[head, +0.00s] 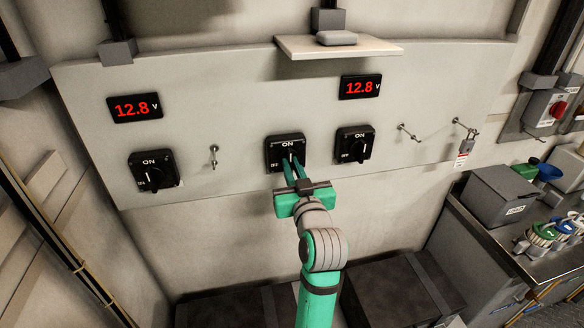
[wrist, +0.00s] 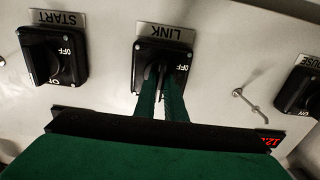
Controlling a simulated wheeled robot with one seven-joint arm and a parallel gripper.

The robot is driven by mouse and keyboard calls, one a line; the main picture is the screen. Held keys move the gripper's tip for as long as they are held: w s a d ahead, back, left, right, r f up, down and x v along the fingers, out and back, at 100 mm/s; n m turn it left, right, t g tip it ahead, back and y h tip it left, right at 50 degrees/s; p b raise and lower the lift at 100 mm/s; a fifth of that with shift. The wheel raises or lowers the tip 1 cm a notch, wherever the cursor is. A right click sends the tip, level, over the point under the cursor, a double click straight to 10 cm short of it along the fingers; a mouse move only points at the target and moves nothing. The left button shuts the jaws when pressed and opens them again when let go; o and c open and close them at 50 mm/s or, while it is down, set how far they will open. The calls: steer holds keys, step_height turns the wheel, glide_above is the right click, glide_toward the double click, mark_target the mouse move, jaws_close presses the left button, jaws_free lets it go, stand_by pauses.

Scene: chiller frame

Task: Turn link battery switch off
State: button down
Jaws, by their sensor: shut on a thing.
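The link battery switch (head: 285,148) is the middle black rotary switch on the pale panel, with ON at its top in the head view. The wrist view shows it upside down, with its LINK plate (wrist: 165,33) and an OFF mark on the right side. My green gripper (head: 291,163) reaches it from below in the head view. The fingers (wrist: 162,82) are shut on the switch's knob (wrist: 161,73), which looks about upright, in line with ON. The fingers hide much of the knob, so its exact angle is hard to tell.
The START switch (head: 354,144) sits close on the right, another switch (head: 154,171) farther left. A hasp pin (head: 213,155) lies between. Two red voltage displays (head: 135,107) (head: 360,87) read 12.8. A small shelf (head: 290,47) juts out above; a bench (head: 530,240) stands right.

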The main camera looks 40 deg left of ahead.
steer(key=shift+n, duration=0.4)
steer(key=n, duration=0.4)
steer(key=shift+s+f+n, duration=0.1)
steer(key=shift+n, duration=6.5)
steer(key=shift+a, duration=0.1)
steer(key=c, duration=1.8)
jaws_free()
